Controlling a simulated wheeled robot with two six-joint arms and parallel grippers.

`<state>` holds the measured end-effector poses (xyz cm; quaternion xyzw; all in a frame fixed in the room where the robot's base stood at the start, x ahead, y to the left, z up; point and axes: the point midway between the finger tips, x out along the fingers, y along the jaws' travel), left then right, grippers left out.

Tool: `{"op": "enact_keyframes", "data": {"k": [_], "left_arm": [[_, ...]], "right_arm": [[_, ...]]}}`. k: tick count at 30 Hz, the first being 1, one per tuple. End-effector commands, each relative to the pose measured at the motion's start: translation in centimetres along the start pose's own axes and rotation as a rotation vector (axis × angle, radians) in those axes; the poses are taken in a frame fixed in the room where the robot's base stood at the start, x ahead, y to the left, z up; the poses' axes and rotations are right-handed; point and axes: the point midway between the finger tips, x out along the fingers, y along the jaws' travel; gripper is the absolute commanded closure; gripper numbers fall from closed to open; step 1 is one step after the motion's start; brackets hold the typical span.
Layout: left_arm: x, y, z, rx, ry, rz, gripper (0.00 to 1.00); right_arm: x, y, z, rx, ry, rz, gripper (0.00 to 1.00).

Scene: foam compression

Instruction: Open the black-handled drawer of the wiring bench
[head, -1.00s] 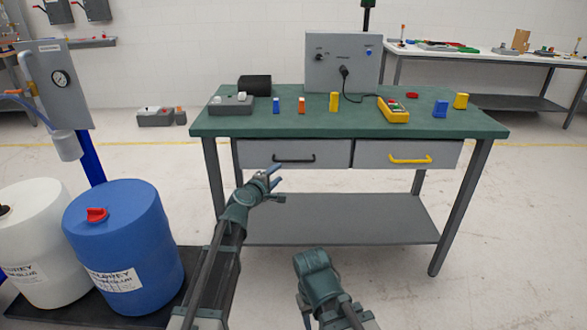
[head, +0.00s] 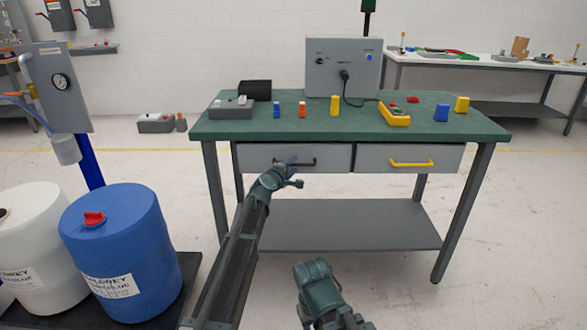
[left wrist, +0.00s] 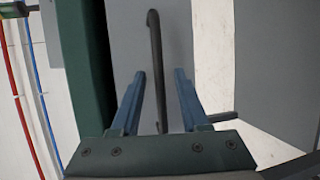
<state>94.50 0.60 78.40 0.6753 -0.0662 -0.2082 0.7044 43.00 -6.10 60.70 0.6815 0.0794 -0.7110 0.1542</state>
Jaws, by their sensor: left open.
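The wiring bench (head: 270,125) has a green top and two grey drawers side by side. The left drawer (head: 256,155) carries the black handle (head: 305,162) and looks closed. My left gripper (head: 291,165) is in front of this handle and hides part of it. In the left wrist view the black handle (left wrist: 155,60) runs lengthwise between the lines of the two open blue fingers (left wrist: 159,75), and nothing is clamped. I cannot tell how far the fingertips are from the drawer face. My right arm shows low in the head view; its fingertips are not visible.
The right drawer has a yellow handle (head: 411,163). A grey control box (head: 343,68) and several small coloured parts stand on the bench top. A lower shelf (head: 345,225) lies under the drawers. A blue drum (head: 125,250) and a white drum (head: 30,240) stand at the left.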

Motion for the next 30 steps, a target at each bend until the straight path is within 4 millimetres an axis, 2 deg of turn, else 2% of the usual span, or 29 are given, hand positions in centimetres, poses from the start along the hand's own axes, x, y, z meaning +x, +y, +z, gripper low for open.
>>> {"op": "enact_keyframes", "data": {"k": [3,10,18,30], "left_arm": [[0.87,0.0,-0.01,0.0,0.0,0.0,0.55],[0.82,0.02,0.04,0.0,0.0,0.0,0.55],[0.81,0.01,0.04,0.0,0.0,0.0,1.0],[0.8,-0.01,0.04,0.0,-0.001,0.0,1.0]], "right_arm": [[0.17,-0.01,-0.01,0.0,0.0,0.0,0.5],[0.14,-0.01,-0.01,0.0,0.0,0.0,0.5],[0.14,-0.01,-0.01,0.0,0.0,0.0,0.5],[0.15,-0.01,-0.01,0.0,0.0,0.0,0.5]]}}
